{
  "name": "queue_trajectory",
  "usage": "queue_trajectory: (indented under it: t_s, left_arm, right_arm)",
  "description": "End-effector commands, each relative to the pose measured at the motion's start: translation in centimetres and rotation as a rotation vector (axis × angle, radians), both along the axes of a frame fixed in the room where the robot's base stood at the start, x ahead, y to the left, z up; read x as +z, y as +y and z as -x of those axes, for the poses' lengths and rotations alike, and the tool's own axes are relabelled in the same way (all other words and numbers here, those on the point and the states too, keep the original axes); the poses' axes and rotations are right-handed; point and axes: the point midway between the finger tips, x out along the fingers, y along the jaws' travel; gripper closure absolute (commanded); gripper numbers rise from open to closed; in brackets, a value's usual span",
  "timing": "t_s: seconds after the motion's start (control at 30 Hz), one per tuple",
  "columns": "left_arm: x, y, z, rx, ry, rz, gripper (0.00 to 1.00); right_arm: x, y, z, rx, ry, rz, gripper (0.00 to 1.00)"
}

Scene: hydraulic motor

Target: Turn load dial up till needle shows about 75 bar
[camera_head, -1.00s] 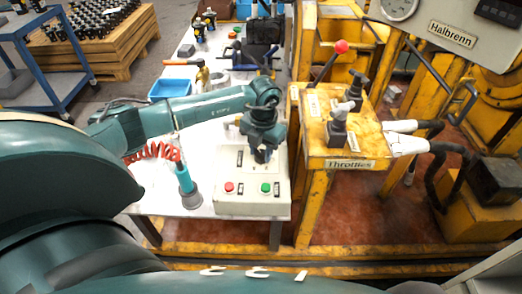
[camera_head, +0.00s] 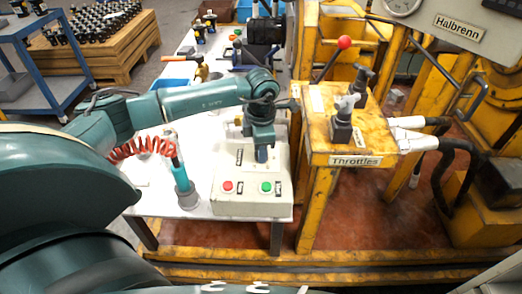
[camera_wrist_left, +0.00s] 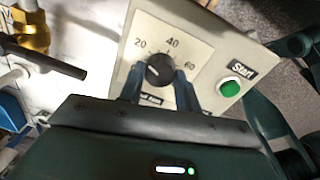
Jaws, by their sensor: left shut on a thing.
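My left gripper (camera_head: 262,153) points down at the cream control box (camera_head: 252,208) on the white table. In the left wrist view its two fingers (camera_wrist_left: 160,88) are shut on the black dial knob (camera_wrist_left: 158,70), one on each side. The dial plate shows 20, 40 and 60; its lower label is partly hidden by the gripper. A white mark on the knob points to the lower left. The pressure gauge (camera_head: 402,6) is cut off by the top edge of the head view, and I cannot read its needle. My right gripper is not in view.
The box has a red button (camera_head: 228,187) and a green button (camera_head: 266,187), the green labelled Start in the wrist view. A teal cylinder (camera_head: 180,175) with a red coiled hose stands left of the box. The yellow Throttles stand (camera_head: 350,140) is close on the right.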

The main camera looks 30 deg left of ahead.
Motion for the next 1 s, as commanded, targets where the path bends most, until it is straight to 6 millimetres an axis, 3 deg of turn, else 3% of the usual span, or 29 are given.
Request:
queue_trajectory:
  t_s: [0.3,0.83,0.87,1.0]
  left_arm:
    - [0.08,-0.01,-0.12,-0.111,-0.005,0.002,0.90]
    - [0.16,-0.03,-0.13,-0.131,-0.006,0.002,0.90]
    - [0.16,-0.03,-0.14,-0.131,-0.006,0.002,0.65]
    - [0.12,-0.02,-0.10,-0.130,-0.004,0.002,0.53]
  right_arm:
    - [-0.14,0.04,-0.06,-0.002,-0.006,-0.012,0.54]
    - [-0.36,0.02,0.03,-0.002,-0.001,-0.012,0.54]
    - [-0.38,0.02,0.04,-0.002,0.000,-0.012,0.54]
    - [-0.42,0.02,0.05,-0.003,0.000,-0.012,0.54]
